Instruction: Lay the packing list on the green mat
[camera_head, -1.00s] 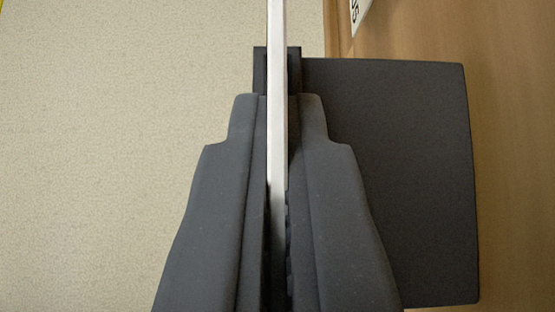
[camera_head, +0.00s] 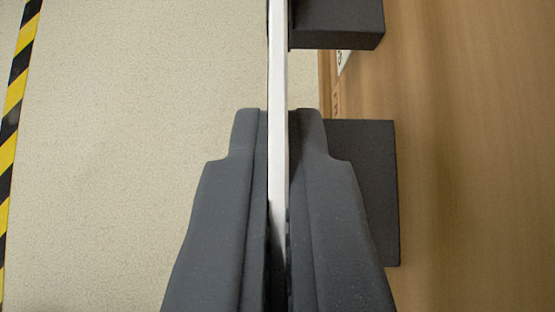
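My gripper (camera_head: 277,115) is shut on a thin white strip (camera_head: 277,55). The strip is flat and seen edge-on. It runs up from between the two dark fingers and out of the top of the picture. Its face is hidden, so I cannot tell for certain that it is the packing list. The green mat is not in view.
A wooden surface (camera_head: 470,160) fills the right side, with part of a white label (camera_head: 344,60) by its left edge. Two dark blocks show, one at the top (camera_head: 335,22) and one right of my fingers (camera_head: 365,190). Pale floor (camera_head: 120,150) and black-yellow tape (camera_head: 12,110) lie left.

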